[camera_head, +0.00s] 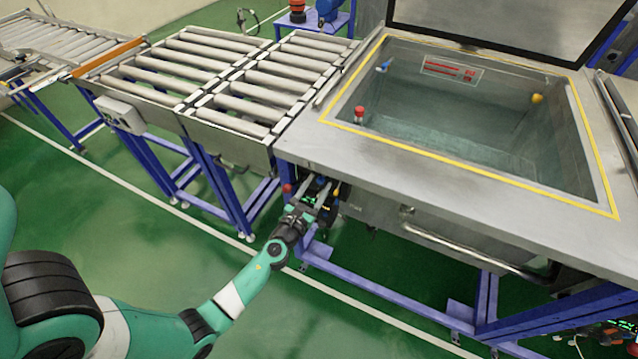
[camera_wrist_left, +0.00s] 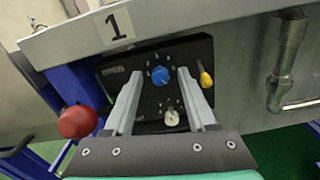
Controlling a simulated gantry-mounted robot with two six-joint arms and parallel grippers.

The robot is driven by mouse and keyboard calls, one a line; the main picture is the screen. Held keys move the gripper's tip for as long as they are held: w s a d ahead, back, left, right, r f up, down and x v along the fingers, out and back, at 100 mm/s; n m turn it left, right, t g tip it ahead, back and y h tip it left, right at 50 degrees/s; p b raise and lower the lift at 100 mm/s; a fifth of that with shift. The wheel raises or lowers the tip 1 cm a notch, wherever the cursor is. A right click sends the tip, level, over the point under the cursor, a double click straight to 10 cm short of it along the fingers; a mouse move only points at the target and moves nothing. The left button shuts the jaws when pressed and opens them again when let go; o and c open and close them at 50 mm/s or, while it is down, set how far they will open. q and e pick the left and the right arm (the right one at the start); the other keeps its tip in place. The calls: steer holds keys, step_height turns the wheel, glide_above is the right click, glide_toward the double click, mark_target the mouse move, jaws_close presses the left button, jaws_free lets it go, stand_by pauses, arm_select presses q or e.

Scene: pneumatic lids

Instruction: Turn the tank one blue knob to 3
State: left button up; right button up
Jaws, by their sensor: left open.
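The blue knob (camera_wrist_left: 160,76) sits on a black control panel (camera_wrist_left: 150,56) below a plate marked 1 (camera_wrist_left: 116,24), in the left wrist view. Small dial marks surround it, but the number it points to is too small to read. My left gripper (camera_head: 318,192) is at the panel under the tank's front left corner in the head view. Its two fingers are open, one on each side of the blue knob in the wrist view. I cannot tell whether they touch it. In the head view the gripper hides most of the panel. My right gripper is not in view.
A white knob (camera_wrist_left: 171,118) and a yellow knob (camera_wrist_left: 206,80) are on the same panel. A red ball-like knob (camera_wrist_left: 77,122) stands left of the fingers. The open tank (camera_head: 350,150) is above, and a roller conveyor (camera_head: 190,118) stands to its left.

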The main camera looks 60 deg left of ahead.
arm_select(q)
steer(key=shift+w+a, duration=0.4)
steer(key=shift+w, duration=0.05)
jaws_close()
